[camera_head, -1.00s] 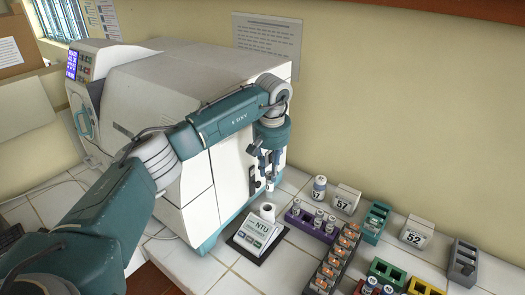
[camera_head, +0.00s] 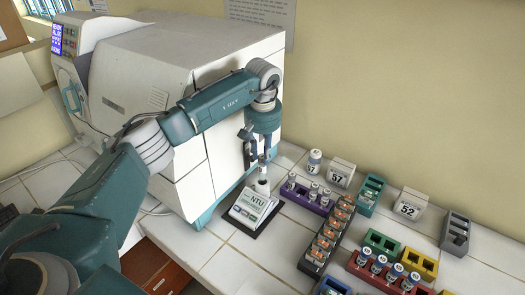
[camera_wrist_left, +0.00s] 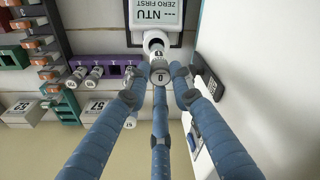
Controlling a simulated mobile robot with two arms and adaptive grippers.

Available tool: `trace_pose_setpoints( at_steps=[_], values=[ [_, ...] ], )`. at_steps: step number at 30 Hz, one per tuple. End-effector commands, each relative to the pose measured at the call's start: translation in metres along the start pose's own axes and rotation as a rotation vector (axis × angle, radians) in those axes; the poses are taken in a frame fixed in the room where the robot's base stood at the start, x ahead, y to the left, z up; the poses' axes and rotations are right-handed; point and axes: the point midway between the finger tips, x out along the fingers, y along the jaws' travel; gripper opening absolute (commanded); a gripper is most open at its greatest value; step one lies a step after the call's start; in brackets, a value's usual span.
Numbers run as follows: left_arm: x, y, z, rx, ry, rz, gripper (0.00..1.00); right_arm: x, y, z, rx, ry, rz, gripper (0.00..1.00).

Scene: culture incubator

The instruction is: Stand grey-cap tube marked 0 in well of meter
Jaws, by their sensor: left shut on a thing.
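The meter (camera_head: 247,212), labelled NTU, stands on the tiled bench in front of the white incubator. Its white round well (camera_head: 262,187) also shows in the left wrist view (camera_wrist_left: 153,36). My left gripper (camera_head: 263,160) is shut on the grey-cap tube (camera_wrist_left: 159,76), whose cap carries a mark that looks like 0. The tube (camera_head: 263,176) is upright, right over the well. Its lower end seems at the well's mouth; whether it is inside I cannot tell. My right gripper is out of view.
The white incubator (camera_head: 150,110) stands close to the left of my gripper. A purple rack (camera_head: 305,198) with several tubes is right of the meter.

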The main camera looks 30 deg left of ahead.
Motion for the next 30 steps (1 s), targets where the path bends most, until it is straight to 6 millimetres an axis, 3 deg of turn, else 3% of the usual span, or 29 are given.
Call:
trace_pose_setpoints(
  at_steps=[30],
  values=[
    [0.053,0.000,0.006,-0.001,0.000,-0.001,0.00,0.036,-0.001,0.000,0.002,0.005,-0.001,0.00]
  ],
)
